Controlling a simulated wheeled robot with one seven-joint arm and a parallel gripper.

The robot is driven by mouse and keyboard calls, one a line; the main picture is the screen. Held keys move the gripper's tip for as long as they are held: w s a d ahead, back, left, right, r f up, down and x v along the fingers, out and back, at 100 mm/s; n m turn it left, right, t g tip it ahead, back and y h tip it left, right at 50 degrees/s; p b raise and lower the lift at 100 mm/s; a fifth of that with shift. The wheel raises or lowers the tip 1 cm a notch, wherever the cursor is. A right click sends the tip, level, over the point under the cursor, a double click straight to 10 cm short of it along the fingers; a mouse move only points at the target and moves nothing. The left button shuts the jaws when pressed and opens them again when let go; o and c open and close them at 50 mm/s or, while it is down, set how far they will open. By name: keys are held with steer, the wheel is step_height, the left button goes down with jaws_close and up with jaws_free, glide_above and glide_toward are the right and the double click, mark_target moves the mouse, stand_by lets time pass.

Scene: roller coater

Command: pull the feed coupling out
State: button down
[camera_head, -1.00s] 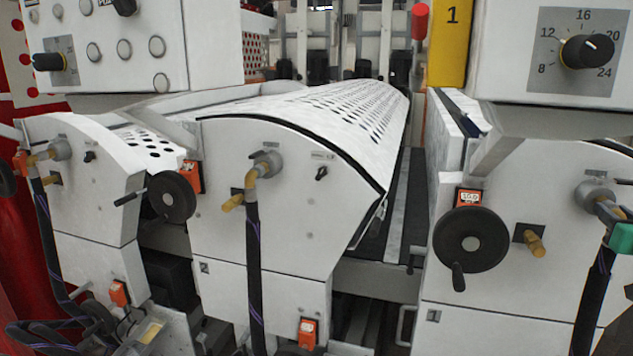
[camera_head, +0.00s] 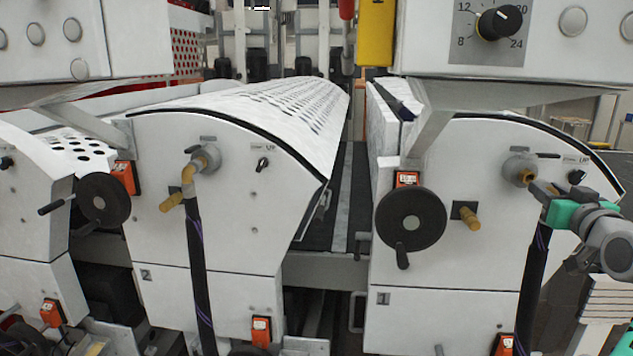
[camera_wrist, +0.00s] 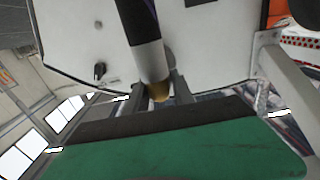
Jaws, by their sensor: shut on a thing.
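My gripper (camera_head: 538,188) is at the right in the head view, at the front of the machine unit marked 1 (camera_head: 450,290). It is shut on the brass feed coupling (camera_head: 527,177) at the grey round port (camera_head: 515,167). A black hose (camera_head: 533,285) hangs down below the coupling. In the wrist view the two grey fingers (camera_wrist: 160,88) stand on either side of the brass end (camera_wrist: 161,92), and the black hose (camera_wrist: 138,18) with its white band runs to the top edge. I cannot tell whether the coupling is still fully seated in the port.
A black handwheel (camera_head: 411,221) and an empty brass stub (camera_head: 466,215) are left of the port. A control box (camera_head: 420,40) overhangs above. Unit 2 (camera_head: 200,240) has its own coupling and hose (camera_head: 195,250).

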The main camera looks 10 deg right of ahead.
steer(key=shift+b+v, duration=0.4)
steer(key=shift+v, duration=0.5)
steer(key=shift+s, duration=0.1)
steer(key=shift+b+v, duration=0.8)
steer(key=shift+v, duration=0.55)
